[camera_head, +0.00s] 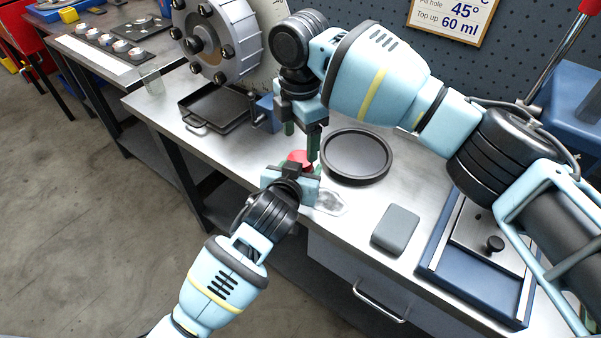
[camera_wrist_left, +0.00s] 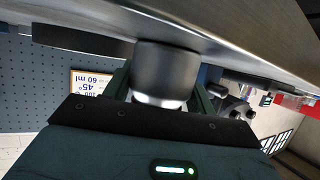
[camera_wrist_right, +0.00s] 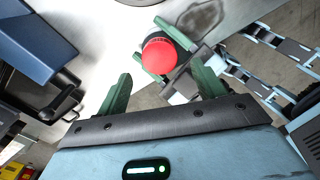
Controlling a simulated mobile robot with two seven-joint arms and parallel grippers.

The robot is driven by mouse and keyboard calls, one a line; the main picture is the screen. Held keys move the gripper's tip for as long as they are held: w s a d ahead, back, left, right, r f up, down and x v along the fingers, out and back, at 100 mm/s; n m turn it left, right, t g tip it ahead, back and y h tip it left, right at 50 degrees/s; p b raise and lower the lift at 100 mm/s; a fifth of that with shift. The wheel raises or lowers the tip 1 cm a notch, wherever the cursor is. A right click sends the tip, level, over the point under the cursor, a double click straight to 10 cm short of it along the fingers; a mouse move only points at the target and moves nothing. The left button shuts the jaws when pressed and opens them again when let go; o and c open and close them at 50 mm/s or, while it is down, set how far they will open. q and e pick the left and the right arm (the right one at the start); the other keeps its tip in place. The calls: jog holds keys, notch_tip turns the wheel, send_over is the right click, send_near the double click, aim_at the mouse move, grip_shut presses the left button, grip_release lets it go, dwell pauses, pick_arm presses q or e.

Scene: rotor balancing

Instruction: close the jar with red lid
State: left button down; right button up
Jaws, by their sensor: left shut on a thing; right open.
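The red lid (camera_head: 298,157) sits on top of the jar; it also shows in the right wrist view (camera_wrist_right: 159,54). The jar (camera_wrist_left: 166,72) is a dark grey cylinder with a pale shiny band in the left wrist view. My left gripper (camera_wrist_left: 160,95) is shut on the jar's sides, near the bench's front edge. My right gripper (camera_head: 301,145) points down over the lid, open and empty, its green fingers apart. In the right wrist view the lid lies beyond the gap between its fingertips. I cannot tell how tightly the lid sits.
A round black pan (camera_head: 357,178) stands just right of the jar. A clear spill-like patch (camera_head: 329,202) and a grey block (camera_head: 396,229) lie nearer the front right. A black square tray (camera_head: 205,118) and a blue clamp (camera_head: 266,118) are to the left. A blue fixture (camera_head: 474,300) is at right.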

aim_at(300, 158)
pick_arm(q)
jog(key=shift+f, duration=0.1)
pick_arm(e)
jog(key=n, duration=0.1)
jog(key=r+n, duration=0.1)
jog(key=n, duration=0.2)
jog(key=shift+w+r, duration=0.1)
jog(key=shift+r, duration=0.15)
jog(key=n, duration=0.1)
jog(key=r+n, duration=0.1)
jog(key=n, duration=0.3)
jog(key=shift+r, duration=0.35)
jog(key=shift+f, duration=0.1)
jog(key=shift+f, duration=3.9)
jog(key=shift+c, duration=0.5)
jog(key=c, duration=0.9)
pick_arm(q)
jog(key=shift+d, duration=0.1)
pick_arm(e)
jog(key=m, duration=0.3)
jog(key=shift+a, duration=0.1)
jog(key=shift+c, duration=0.2)
jog(key=m, duration=0.3)
jog(key=shift+m, duration=0.3)
